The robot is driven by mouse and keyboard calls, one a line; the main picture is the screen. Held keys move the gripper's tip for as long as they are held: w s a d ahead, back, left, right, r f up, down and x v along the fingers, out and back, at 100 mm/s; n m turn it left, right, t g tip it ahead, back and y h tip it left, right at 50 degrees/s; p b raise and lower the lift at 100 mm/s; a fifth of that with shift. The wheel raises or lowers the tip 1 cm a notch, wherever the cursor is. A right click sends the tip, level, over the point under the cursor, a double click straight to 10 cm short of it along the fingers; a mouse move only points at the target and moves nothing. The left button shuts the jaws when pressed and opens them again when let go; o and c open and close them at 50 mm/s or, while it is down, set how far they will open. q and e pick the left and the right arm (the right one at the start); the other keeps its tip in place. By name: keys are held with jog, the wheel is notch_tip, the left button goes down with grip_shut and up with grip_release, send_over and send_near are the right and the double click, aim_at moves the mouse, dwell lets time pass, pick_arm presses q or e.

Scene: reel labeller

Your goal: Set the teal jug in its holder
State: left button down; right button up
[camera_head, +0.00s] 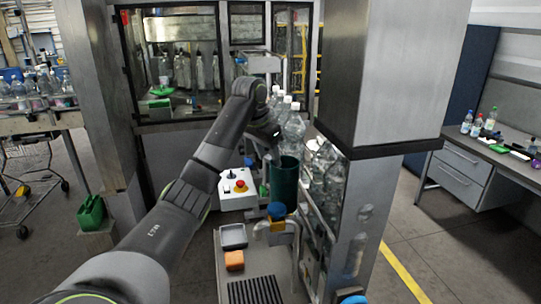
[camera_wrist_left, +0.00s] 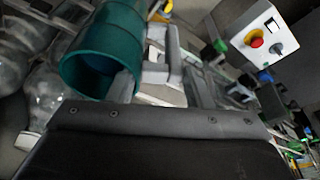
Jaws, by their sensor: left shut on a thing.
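The teal jug (camera_head: 285,182) is a dark teal open cylinder standing roughly upright in front of the bottles in the head view. Its open mouth and hollow inside show in the left wrist view (camera_wrist_left: 88,48). My left gripper (camera_head: 273,156) reaches down to the jug from above and is shut on it, with a grey finger (camera_wrist_left: 122,88) at its rim in the wrist view. The jug's lower end is partly hidden by a blue-topped fitting, and I cannot tell whether it touches anything below. I cannot clearly make out the holder. My right gripper is not in view.
A control box (camera_head: 238,187) with a red button stands left of the jug. Clear bottles (camera_head: 328,180) crowd its right side beside a steel pillar (camera_head: 362,215). An orange block (camera_head: 234,260) and grey tray (camera_head: 233,236) lie in front.

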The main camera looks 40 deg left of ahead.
aim_at(267, 162)
pick_arm(q)
jog(key=shift+d+f, duration=0.15)
jog(key=shift+s+f, duration=0.1)
jog(key=shift+f, duration=0.5)
jog(key=shift+a+f, duration=0.25)
jog(key=shift+f, duration=0.45)
jog(key=shift+w+f, duration=0.2)
jog(key=shift+f, duration=0.2)
jog(key=shift+s+d, duration=0.1)
jog(key=shift+d, duration=0.05)
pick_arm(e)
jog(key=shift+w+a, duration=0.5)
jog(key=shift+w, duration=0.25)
pick_arm(q)
jog(key=shift+f, duration=0.1)
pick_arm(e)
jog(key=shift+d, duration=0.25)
